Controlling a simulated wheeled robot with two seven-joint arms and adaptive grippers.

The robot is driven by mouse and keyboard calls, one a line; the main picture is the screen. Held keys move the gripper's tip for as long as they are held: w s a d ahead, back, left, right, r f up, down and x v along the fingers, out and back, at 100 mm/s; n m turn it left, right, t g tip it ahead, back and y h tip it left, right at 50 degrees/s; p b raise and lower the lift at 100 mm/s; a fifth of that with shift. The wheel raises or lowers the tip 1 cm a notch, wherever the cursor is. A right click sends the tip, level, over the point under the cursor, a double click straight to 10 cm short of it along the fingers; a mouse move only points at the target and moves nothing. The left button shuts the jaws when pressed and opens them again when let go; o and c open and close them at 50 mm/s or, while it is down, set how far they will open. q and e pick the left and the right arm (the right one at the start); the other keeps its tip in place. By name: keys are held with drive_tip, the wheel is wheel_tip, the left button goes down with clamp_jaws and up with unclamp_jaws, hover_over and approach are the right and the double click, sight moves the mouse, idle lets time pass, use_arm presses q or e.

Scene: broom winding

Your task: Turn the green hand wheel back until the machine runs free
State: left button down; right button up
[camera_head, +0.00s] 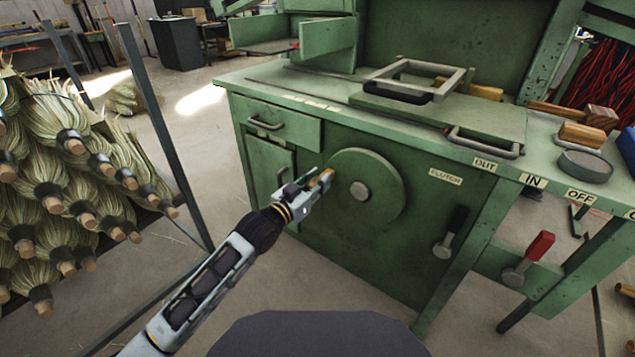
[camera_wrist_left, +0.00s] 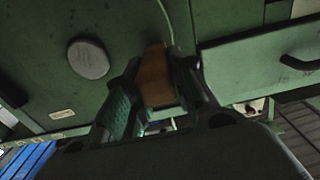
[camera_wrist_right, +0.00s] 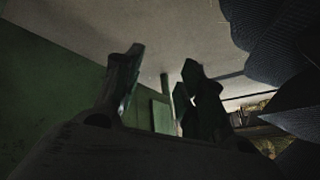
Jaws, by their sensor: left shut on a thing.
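The green hand wheel (camera_head: 375,197) is a round disc with a pale hub on the front panel of the green machine (camera_head: 300,105). A wooden handle (camera_head: 322,182) stands out at the wheel's left side. My left gripper (camera_head: 316,187) is shut on this handle. In the left wrist view the brown handle (camera_wrist_left: 155,76) sits between the fingers, and the wheel's grey hub (camera_wrist_left: 88,59) shows to the left. My right gripper is out of the head view. In the right wrist view its fingers (camera_wrist_right: 155,95) stand apart with nothing seen between them.
A CLUTCH label (camera_head: 445,176) and a black-knobbed lever (camera_head: 450,232) are right of the wheel. A red-handled lever (camera_head: 529,258) is further right, below the OUT, IN and OFF labels. A rack of brooms (camera_head: 75,190) stands at the left. The floor before the machine is clear.

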use_arm(q)
drive_tip(key=shift+r, duration=0.1)
use_arm(e)
drive_tip(key=shift+s+r, duration=0.1)
drive_tip(key=shift+s, duration=0.1)
